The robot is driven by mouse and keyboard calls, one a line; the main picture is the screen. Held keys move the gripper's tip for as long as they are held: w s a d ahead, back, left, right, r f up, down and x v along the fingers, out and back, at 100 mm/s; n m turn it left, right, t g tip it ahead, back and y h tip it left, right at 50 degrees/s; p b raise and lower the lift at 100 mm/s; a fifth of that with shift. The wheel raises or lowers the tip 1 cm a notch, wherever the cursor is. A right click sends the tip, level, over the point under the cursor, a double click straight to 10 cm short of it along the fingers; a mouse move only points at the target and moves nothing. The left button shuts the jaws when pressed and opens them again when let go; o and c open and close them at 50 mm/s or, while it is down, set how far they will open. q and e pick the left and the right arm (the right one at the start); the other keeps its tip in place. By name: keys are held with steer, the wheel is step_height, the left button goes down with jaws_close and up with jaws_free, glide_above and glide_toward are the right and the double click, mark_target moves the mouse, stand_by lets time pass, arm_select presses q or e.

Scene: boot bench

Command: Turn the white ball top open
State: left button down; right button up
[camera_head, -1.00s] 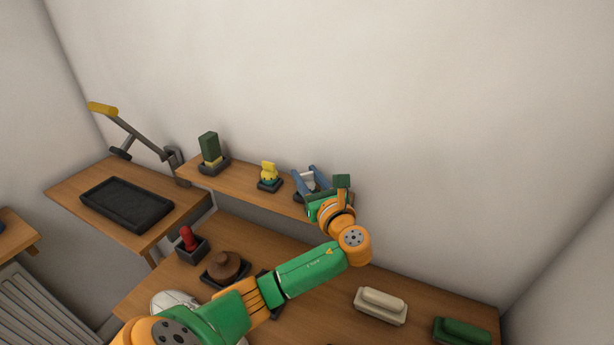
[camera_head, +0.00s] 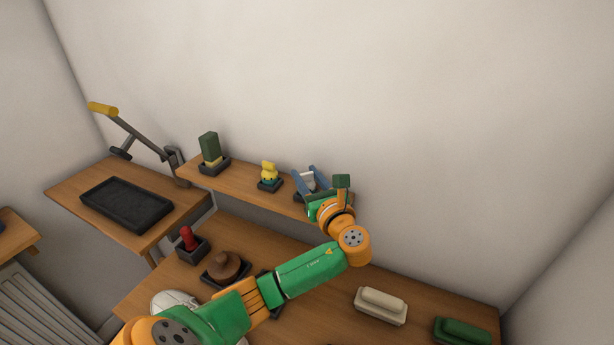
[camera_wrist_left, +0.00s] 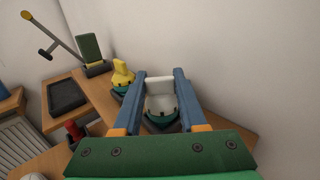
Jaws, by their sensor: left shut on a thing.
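The white ball top (camera_wrist_left: 160,88) shows in the left wrist view between my two blue fingers, with a flat white upper part over a rounded body with a green band. It sits in a dark holder on the upper shelf. In the head view the white top (camera_head: 308,180) is partly hidden by my left gripper (camera_head: 311,178). My left gripper, seen in the wrist view (camera_wrist_left: 160,80), is shut on the white upper part, one finger on each side. I cannot tell how far the top is turned. My right gripper is not in view.
A yellow ball-shaped thing (camera_head: 269,173) stands in a holder just left of the white one. A green block (camera_head: 209,147) is farther left. The bench below holds a red-handled thing (camera_head: 188,238), a brown lidded thing (camera_head: 224,266) and a cream brush-like block (camera_head: 381,304).

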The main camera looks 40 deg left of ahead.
arm_select(q)
steer(key=shift+c, duration=2.2)
jaws_free()
